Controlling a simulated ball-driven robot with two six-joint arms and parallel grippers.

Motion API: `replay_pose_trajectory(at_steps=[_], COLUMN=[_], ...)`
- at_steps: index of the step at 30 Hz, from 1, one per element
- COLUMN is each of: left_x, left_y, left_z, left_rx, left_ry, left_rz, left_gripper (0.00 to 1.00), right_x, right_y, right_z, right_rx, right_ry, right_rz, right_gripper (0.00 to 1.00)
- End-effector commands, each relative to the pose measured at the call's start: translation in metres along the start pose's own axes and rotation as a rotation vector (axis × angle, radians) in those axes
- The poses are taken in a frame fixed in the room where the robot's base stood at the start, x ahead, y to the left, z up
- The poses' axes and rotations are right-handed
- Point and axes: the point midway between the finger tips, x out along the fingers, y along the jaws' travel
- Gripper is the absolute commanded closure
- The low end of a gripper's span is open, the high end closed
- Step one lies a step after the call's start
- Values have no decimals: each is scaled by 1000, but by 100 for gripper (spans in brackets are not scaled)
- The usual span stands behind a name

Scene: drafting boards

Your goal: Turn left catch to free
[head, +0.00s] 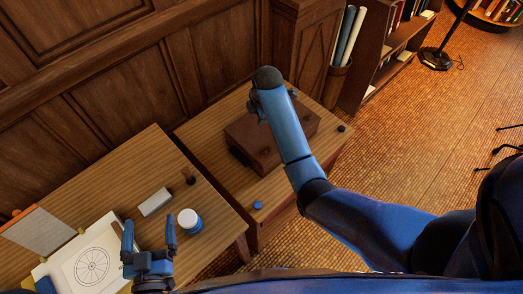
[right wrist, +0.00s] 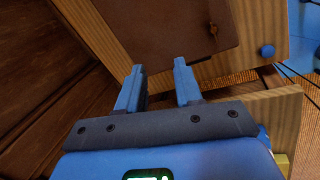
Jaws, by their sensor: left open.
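A brown box (head: 300,122) lies on the right-hand wooden table in the head view, partly covered by my right arm. A small dark fitting shows at its near left side; I cannot tell which way any catch is turned. In the right wrist view the box (right wrist: 165,28) fills the top, with a small dark piece (right wrist: 213,29) near its edge. My right gripper (right wrist: 159,66) is open and empty, its fingertips near the box edge; contact cannot be told. My left gripper (head: 149,232) is open and empty by the left table's front.
The left table (head: 148,150) holds a white-topped blue jar (head: 189,220), a pale block (head: 155,202), a small dark stamp-like piece (head: 188,176) and a sheet with a wheel drawing (head: 92,265). A blue disc (head: 258,205) and a dark knob (head: 341,128) are on the right table.

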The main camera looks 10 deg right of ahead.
Motion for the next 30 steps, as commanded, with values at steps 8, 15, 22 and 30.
replay_pose_trajectory(at_steps=[8, 15, 22, 30], left_x=[0, 0, 0, 0], left_y=[0, 0, 0, 0], left_z=[0, -2, -6, -10], left_rx=[0, 0, 0, 0], left_ry=[0, 0, 0, 0], left_rz=[0, 0, 0, 0], left_gripper=[7, 7, 7, 7], right_x=[0, 10, 42, 82], right_y=[-56, -61, -71, -82], right_z=[-1, -1, -2, -2], right_rx=[-298, -350, -348, -347], right_ry=[48, 57, 57, 56], right_rz=[-269, -278, -279, -276], right_gripper=[65, 65, 65, 65])
